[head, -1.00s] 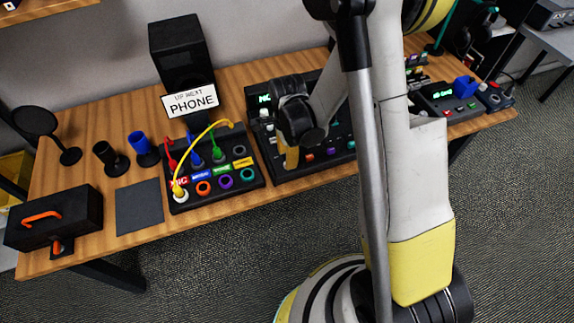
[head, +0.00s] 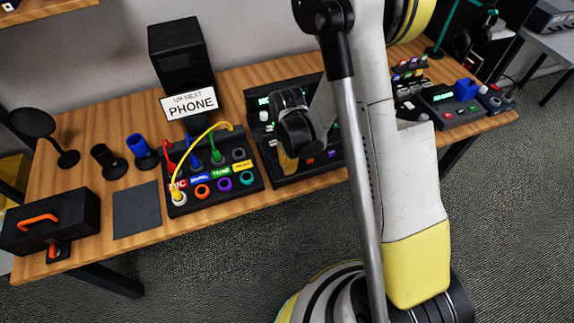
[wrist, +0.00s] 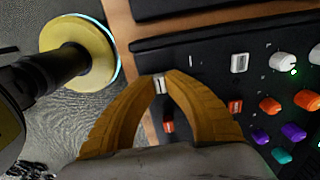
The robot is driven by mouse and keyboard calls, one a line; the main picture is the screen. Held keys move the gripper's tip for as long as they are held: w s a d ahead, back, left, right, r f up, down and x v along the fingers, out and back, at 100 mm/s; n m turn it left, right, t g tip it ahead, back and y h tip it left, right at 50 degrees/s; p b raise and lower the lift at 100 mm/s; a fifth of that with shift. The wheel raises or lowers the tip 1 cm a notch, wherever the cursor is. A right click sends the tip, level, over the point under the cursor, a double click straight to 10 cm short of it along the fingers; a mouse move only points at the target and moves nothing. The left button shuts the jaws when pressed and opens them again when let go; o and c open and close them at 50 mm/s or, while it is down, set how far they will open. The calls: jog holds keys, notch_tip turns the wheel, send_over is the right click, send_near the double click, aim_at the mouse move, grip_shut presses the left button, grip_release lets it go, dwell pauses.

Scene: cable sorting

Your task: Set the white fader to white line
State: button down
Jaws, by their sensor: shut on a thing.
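In the wrist view, my gripper (wrist: 160,80) has its two yellow fingers closed together on a small white fader cap (wrist: 160,86) near the edge of the black mixer panel (wrist: 205,45). A short thin white line (wrist: 191,61) shows on the panel, to the right of the held cap and apart from it. In the head view my gripper (head: 287,163) is over the front of the mixer, and my wrist hides the fader and the line there.
Another white cap (wrist: 239,62) and orange caps (wrist: 168,127) are close by on the panel, with several coloured knobs beyond. Left of the mixer in the head view is a patch panel (head: 215,200) with a yellow cable (head: 196,135) arching over it.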

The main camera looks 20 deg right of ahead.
jog(key=w, duration=0.4)
jog(key=shift+w, duration=0.3)
jog(key=c, duration=1.4)
grip_release()
notch_tip(320, 180, up, 12)
